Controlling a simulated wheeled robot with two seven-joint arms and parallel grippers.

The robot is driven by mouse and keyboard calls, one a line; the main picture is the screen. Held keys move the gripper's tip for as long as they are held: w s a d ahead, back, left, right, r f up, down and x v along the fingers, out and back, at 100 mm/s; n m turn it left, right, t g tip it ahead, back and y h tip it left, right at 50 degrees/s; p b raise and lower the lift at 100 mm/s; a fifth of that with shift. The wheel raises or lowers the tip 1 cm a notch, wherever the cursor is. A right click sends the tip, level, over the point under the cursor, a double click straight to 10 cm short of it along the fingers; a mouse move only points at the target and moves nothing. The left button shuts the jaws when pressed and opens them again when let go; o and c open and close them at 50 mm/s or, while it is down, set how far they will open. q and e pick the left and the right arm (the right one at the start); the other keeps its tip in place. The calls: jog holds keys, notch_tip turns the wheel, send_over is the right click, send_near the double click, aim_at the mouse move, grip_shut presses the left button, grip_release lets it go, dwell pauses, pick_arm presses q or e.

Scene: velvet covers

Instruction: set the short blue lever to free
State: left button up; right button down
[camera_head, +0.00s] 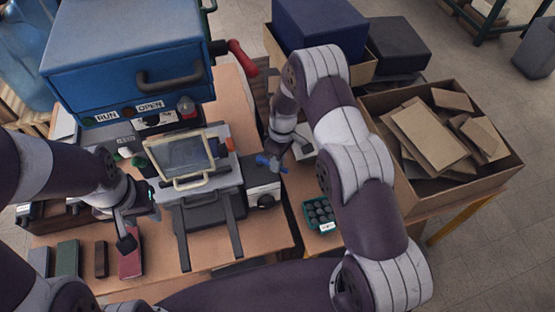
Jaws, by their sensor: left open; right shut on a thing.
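The short blue lever (264,160) sticks up beside a small grey box with a dark round knob, right of the machine's framed window. My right gripper (273,162) reaches down to it from above and is shut on it. The wrist and fingers hide part of the lever, and I cannot read any mark for its setting. My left gripper (139,224) is open and empty, left of the machine's dark rails and above the table.
A blue press housing (125,55) with RUN and OPEN labels and a red-handled lever (242,57) stands behind. A green tray of round parts (319,213) lies to the right. A cardboard box (480,185) holds cardboard pieces. Several coloured blocks (131,262) stand front left.

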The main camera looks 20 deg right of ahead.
jog(key=m, duration=0.1)
jog(key=s+a+m+b, duration=0.1)
jog(key=m+b, duration=0.1)
jog(key=m, duration=0.1)
jog(key=shift+s+a+t+y, duration=0.15)
jog(key=shift+a+t+y, duration=0.1)
jog(key=shift+t+y, duration=0.05)
jog(key=m, duration=0.1)
jog(key=a+m, duration=0.1)
jog(key=shift+s+m+b, duration=0.25)
jog(key=shift+m+b, duration=0.05)
jog(key=shift+b, duration=0.1)
jog(key=shift+s+a+r+m+t+b, duration=0.15)
jog(key=shift+a+m+t, duration=0.15)
jog(key=shift+m, duration=0.3)
jog(key=shift+a+f+m+t+b, duration=0.1)
jog(key=shift+a+m+t+b, duration=0.1)
jog(key=shift+a+m, duration=0.3)
jog(key=shift+d, duration=0.1)
jog(key=shift+r, duration=0.1)
jog(key=c, duration=1.1)
grip_release()
jog(key=shift+o, duration=0.2)
jog(key=shift+s, duration=0.2)
